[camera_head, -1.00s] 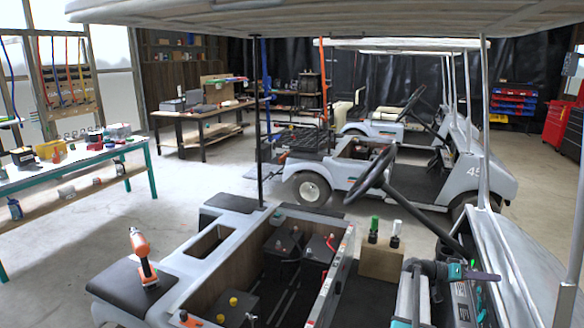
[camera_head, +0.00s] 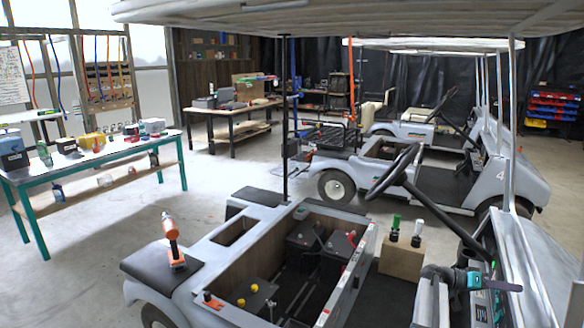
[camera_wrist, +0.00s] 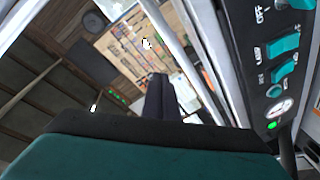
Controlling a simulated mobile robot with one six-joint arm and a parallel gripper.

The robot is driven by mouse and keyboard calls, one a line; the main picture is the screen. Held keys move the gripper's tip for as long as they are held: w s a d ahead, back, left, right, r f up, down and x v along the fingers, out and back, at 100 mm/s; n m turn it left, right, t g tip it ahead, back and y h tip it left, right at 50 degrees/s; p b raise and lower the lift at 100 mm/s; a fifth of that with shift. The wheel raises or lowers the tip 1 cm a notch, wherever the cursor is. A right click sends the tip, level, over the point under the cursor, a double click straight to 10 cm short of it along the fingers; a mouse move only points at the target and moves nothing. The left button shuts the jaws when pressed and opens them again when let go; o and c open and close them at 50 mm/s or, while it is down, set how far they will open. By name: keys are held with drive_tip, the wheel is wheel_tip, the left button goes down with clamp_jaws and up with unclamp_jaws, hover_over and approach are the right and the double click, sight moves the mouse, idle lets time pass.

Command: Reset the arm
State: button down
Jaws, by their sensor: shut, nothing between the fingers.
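My gripper (camera_head: 513,287) shows at the lower right of the head view, with a teal body, beside the near cart's dashboard. It is shut and empty. In the wrist view its two dark fingers (camera_wrist: 160,98) lie together beyond the teal and black gripper body. A black control panel (camera_wrist: 268,60) with teal switches, an OFF label and a lit green light runs along the right of the wrist view, close beside the gripper.
The near cart (camera_head: 215,262) fills the foreground, with an open battery bay, a steering wheel (camera_head: 392,172) and roof posts. Its roof (camera_head: 330,14) hangs overhead. An orange-handled tool (camera_head: 172,240) stands on the seat. A teal-legged workbench (camera_head: 100,158) is at left, with clear floor between.

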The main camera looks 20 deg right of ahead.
drive_tip(key=w+a+f+n+t+h+b, duration=0.1)
drive_tip(key=w+a+f+n+t+b, duration=0.3)
drive_tip(key=w+a+f, duration=1.05)
drive_tip(key=w+a+f+n+t+y+b, duration=0.1)
drive_tip(key=a+f+n+t+y+b, duration=0.2)
drive_tip(key=a+f, duration=1.75)
drive_tip(key=s+a+f+n+y+b, duration=0.25)
drive_tip(key=s+a+f, duration=0.25)
drive_tip(key=a+f, duration=0.4)
drive_tip(key=s+a+f+n+y+b, duration=0.1)
drive_tip(key=s+a+f+n+y, duration=0.3)
drive_tip(key=a+f, duration=0.6)
drive_tip(key=s+a+f+n+y, duration=0.1)
drive_tip(key=s+a+y, duration=0.1)
drive_tip(key=s+a, duration=0.4)
drive_tip(key=s+a+f+n+g+y+b, duration=0.1)
drive_tip(key=s+a, duration=0.6)
drive_tip(key=a, duration=0.7)
drive_tip(key=shift+a+n+y, duration=0.35)
drive_tip(key=shift+n+y, duration=0.1)
drive_tip(key=shift+y, duration=0.8)
